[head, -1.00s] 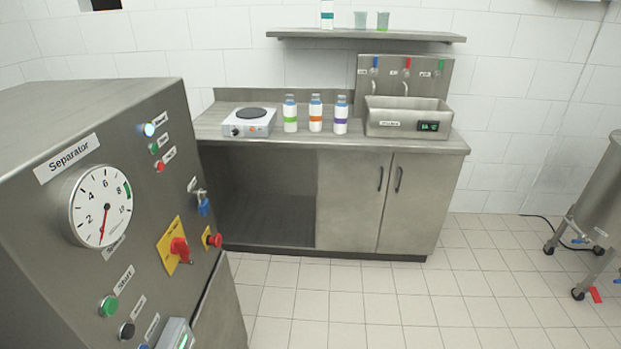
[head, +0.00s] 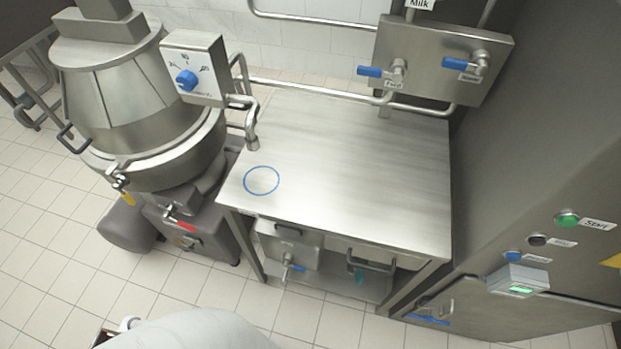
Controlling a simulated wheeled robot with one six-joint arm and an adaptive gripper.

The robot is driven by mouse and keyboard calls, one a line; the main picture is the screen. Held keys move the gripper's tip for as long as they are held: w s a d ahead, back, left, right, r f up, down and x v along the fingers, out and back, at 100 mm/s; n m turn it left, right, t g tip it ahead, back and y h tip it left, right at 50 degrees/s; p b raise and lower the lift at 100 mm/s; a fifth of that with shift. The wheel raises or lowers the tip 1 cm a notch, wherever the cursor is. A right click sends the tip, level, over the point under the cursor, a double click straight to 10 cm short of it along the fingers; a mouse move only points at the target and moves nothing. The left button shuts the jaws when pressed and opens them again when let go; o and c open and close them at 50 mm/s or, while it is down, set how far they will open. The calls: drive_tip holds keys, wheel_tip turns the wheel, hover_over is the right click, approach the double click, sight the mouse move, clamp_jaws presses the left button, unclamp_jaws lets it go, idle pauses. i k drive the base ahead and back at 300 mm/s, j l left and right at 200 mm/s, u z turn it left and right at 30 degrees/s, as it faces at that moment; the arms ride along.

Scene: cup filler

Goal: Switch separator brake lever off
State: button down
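The separator (head: 135,95) is a large steel bowl-shaped machine at the left of the head view, on a grey motor base. A small lever with a yellow handle (head: 128,198) hangs at its lower rim. A lever with a red handle (head: 181,225) sits lower, by the base. I cannot read any label on either lever, so I cannot tell which is the brake lever. A control box with a blue knob (head: 186,80) is fixed at the separator's upper right. My gripper is not in view; a white rounded part of my body shows at the bottom.
A steel table (head: 345,165) with a blue ring marking (head: 261,181) stands right of the separator. Valves with blue handles (head: 370,71) are on a panel behind it. A steel cabinet with a green start button (head: 567,220) stands at the right. Tiled floor is free at lower left.

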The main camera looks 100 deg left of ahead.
sight(166, 215)
drive_tip(key=k+l, duration=0.1)
drive_tip(key=k, duration=1.4)
drive_tip(key=k+u, duration=0.15)
drive_tip(key=k, duration=0.6)
drive_tip(key=k+j+u, duration=0.2)
drive_tip(key=k, duration=0.55)
drive_tip(key=k+u, duration=0.1)
drive_tip(key=u, duration=0.9)
drive_tip(key=i+l+z, duration=0.1)
drive_tip(key=i+l, duration=0.15)
drive_tip(key=i+l+z, duration=0.15)
drive_tip(key=i, duration=0.35)
drive_tip(key=l, duration=0.1)
